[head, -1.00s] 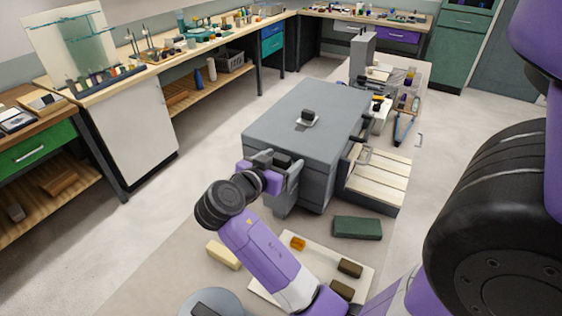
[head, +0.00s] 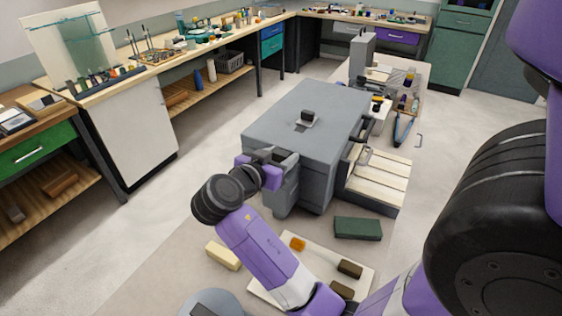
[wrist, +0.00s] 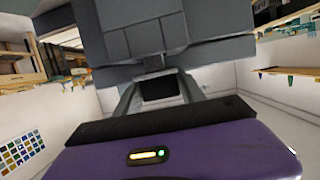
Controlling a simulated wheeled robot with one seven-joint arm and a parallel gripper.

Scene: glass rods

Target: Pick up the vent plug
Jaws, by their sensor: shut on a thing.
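My gripper (head: 286,158) is at the near left end of the grey kiln-like box (head: 310,105). In the wrist view its fingers come together on a grey blocky piece (wrist: 148,40), which I take to be the vent plug. In the head view the wrist and fingers mostly hide this piece, so its full shape and its gap to the box cannot be told. A small dark block (head: 307,115) stands on top of the box, with a dark patch (head: 300,128) in front of it.
A cream tray (head: 318,262) with small blocks lies below my arm. A green block (head: 358,228) lies beside the tray. A slatted pale platform (head: 378,178) adjoins the box on the right. Crowded benches line the back and left; open floor lies between.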

